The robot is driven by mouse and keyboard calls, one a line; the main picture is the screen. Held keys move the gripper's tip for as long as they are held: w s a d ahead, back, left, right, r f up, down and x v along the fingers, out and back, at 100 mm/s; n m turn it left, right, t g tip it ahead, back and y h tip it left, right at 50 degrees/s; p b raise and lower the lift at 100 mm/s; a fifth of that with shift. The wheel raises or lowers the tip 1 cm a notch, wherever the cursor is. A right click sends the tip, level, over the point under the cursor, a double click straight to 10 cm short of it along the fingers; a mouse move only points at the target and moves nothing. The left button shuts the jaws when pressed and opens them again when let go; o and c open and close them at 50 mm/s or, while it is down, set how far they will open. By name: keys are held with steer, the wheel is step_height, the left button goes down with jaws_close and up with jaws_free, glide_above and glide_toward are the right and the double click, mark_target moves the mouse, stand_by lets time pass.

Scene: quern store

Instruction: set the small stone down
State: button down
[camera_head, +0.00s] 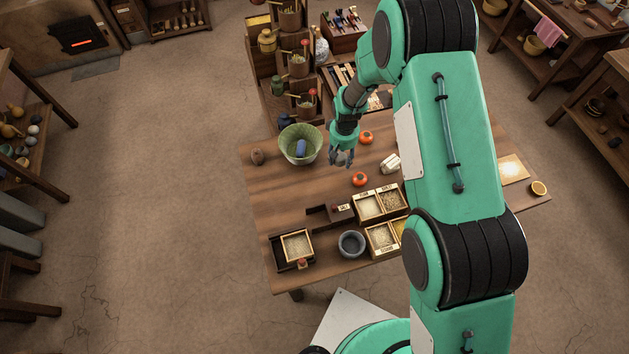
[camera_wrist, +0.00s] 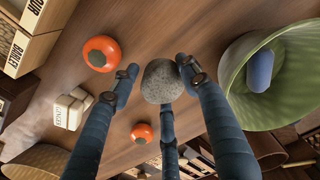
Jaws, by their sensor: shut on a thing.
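The small stone (camera_wrist: 162,82) is grey, speckled and rounded. In the wrist view it sits between the blue-grey fingers of my gripper (camera_head: 341,160), which is shut on it. Bare wooden table shows beyond the stone; I cannot tell how far above the table it is. In the head view the stone is not clearly visible, hidden by the fingers. My gripper is over the table (camera_head: 275,195), just right of a green bowl (camera_head: 289,152) that holds a blue object (camera_head: 301,148).
Orange-red fruits (camera_head: 360,179) (camera_head: 366,138) and a pale labelled block stack (camera_head: 390,164) lie right of my gripper. Grain boxes (camera_head: 369,207) and a grey mortar (camera_head: 351,244) stand nearer the front. The left middle of the table is clear.

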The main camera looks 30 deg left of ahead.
steer(key=s+a+r+b, duration=0.2)
steer(key=s+a, duration=0.1)
steer(key=s, duration=0.4)
steer(key=s+a+r+b, duration=0.3)
steer(key=s+a, duration=0.1)
steer(key=s, duration=0.4)
steer(key=shift+s+a+n, duration=0.2)
steer(key=shift+s+n, duration=0.05)
steer(key=shift+n, duration=0.05)
glide_above(305, 192)
steer(key=shift+f+b, duration=0.4)
steer(key=shift+f, duration=2.7)
steer(key=shift+f, duration=1.85)
steer(key=shift+f+b, duration=0.15)
steer(key=shift+b, duration=0.15)
steer(key=c, duration=0.9)
jaws_free()
